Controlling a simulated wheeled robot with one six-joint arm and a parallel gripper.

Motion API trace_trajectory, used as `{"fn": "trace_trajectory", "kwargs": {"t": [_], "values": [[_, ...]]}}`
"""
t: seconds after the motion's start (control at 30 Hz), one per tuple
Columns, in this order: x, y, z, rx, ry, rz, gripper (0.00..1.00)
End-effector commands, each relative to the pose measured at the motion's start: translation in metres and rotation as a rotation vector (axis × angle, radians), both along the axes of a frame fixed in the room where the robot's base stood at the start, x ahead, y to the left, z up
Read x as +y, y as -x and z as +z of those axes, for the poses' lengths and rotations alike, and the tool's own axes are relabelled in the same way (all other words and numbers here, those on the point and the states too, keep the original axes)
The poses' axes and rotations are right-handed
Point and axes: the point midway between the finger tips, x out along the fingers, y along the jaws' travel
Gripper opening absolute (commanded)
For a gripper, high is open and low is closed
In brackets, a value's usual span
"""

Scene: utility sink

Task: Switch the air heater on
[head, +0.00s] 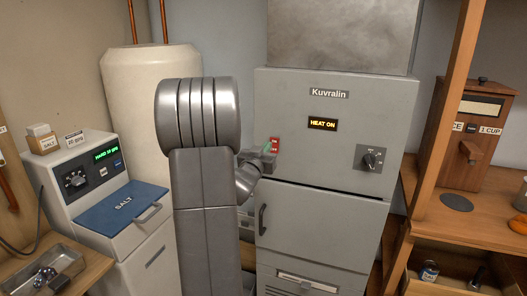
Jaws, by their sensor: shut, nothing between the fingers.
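The air heater (330,155) is a tall grey cabinet labelled Kuvralin in the head view. Its small display (323,124) reads HEAT ON in lit amber letters. A red switch plate (275,145) sits at the left of its front panel, with a small green part showing beside it. A dark dial (372,159) is at the right of the panel. My gripper (268,158) is shut and empty, right at the switch plate, and partly covers it. I cannot tell whether it touches the switch.
A water softener (63,187) with a blue salt lid (122,208) stands at the left, before a cream tank (133,80). A wooden shelf post (445,120) and a brown dispenser (477,135) are at the right. My arm hides the middle left.

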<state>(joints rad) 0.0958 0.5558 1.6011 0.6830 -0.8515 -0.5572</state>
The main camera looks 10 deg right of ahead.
Motion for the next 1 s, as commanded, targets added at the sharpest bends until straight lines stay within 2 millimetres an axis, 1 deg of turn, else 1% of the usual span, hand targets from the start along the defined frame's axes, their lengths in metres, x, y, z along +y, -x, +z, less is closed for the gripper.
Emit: {"fn": "trace_trajectory", "kwargs": {"t": [0.03,0.27,0.4,0.6,0.77,1.0], "values": [[0.006,0.005,0.002,-0.003,0.0,0.004,0.0],[0.024,0.032,0.005,-0.002,0.0,0.005,0.0],[0.037,0.051,0.008,-0.003,0.0,0.004,0.0],[0.05,0.071,0.011,-0.001,0.0,0.004,0.0],[0.054,0.078,0.012,-0.001,0.0,0.002,0.0],[0.054,0.078,0.012,-0.001,0.001,0.002,0.0]]}}
